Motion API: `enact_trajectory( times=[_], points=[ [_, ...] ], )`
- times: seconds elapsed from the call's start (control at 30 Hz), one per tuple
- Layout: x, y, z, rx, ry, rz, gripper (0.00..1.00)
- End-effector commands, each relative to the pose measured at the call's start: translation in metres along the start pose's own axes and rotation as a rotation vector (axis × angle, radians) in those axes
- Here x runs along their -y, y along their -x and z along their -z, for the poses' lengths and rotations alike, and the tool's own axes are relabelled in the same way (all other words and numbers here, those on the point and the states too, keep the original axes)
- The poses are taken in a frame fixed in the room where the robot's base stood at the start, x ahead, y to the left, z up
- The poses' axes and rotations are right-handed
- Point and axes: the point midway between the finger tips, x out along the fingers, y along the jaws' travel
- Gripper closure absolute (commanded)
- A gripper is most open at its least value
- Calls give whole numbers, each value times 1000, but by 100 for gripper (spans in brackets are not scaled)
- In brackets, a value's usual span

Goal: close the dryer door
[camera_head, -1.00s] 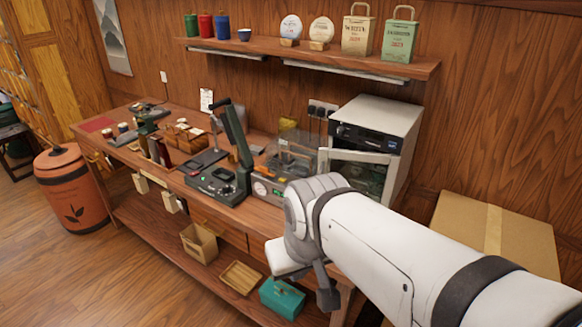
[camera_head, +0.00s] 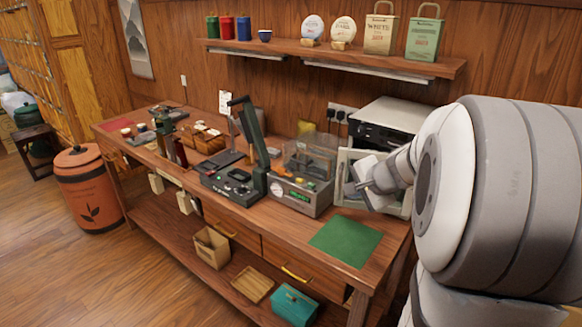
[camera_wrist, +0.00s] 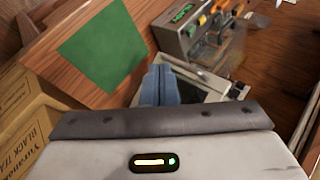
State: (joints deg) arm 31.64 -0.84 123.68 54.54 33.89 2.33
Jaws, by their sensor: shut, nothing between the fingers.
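The dryer (camera_head: 398,114) is a white box with a dark control panel at the right end of the bench, partly hidden by my arm. Its white-framed door (camera_head: 343,181) stands out in front of the body and looks open; how far is hard to tell. My gripper (camera_head: 364,187) is shut and empty, in front of the door and overlapping it in the head view. In the wrist view my closed blue-grey fingers (camera_wrist: 164,80) point toward the pale door frame (camera_wrist: 210,93). I cannot tell whether they touch it.
A green mat (camera_head: 345,241) lies on the bench in front of the dryer. A grey device with a clear cover (camera_head: 300,183) stands close left of the door. A lever press (camera_head: 236,178) is further left. Cardboard boxes (camera_wrist: 40,130) show at left in the wrist view.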

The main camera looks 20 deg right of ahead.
Motion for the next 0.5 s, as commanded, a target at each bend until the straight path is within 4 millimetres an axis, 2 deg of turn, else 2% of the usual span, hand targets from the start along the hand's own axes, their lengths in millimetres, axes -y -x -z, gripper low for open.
enact_trajectory(
  times=[0.03, 0.1, 0.17, 0.33, 0.5],
  points=[
    [-6, -8, 21, -29, -70, 15, 100],
    [-8, -12, 39, -57, -134, 34, 100],
    [-9, -14, 48, -70, -165, 44, 100],
    [-8, -29, 53, -76, -185, 50, 100],
    [-7, -63, 54, -72, -182, 47, 100]
  ],
)
